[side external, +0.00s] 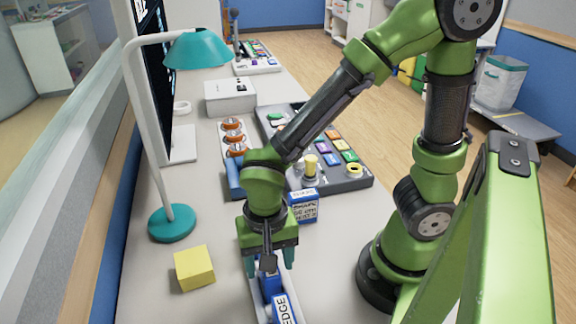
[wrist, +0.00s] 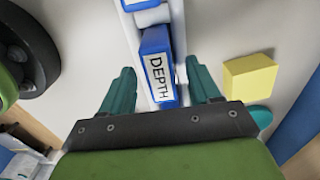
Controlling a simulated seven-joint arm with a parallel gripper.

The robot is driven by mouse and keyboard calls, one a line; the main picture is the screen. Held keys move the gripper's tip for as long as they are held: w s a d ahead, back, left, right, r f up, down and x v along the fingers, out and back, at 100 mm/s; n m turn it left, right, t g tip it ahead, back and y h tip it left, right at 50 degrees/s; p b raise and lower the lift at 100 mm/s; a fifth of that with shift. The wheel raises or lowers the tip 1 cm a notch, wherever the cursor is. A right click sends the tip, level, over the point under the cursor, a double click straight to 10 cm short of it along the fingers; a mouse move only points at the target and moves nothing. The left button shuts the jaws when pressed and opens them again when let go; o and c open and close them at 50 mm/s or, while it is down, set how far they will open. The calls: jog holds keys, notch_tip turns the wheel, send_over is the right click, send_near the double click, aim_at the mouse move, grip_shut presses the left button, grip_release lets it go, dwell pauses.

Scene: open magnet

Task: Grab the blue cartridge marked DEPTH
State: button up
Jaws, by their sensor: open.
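The blue cartridge marked DEPTH (wrist: 158,68) shows in the wrist view, its white label facing the camera. It sits in a narrow white tray (wrist: 178,22). My gripper (wrist: 163,78) is open, with one teal finger on each side of the cartridge and visible gaps between. In the side view my gripper (side external: 268,262) points down over the tray. A blue cartridge (side external: 270,284) lies under it, its label hidden there. Nearer the camera in the same tray is a blue cartridge marked EDGE (side external: 285,309). Part of another blue cartridge (wrist: 140,4) shows at the wrist view's top edge.
A yellow block (side external: 194,268) lies left of my gripper. A teal lamp (side external: 172,222) stands behind it. A blue-and-white lettered box (side external: 304,208) and a button panel (side external: 350,182) are farther up the table. Bare table lies around the tray.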

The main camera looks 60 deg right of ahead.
jog(key=shift+f, duration=1.5)
jog(key=c, duration=1.1)
jog(key=shift+r, duration=0.1)
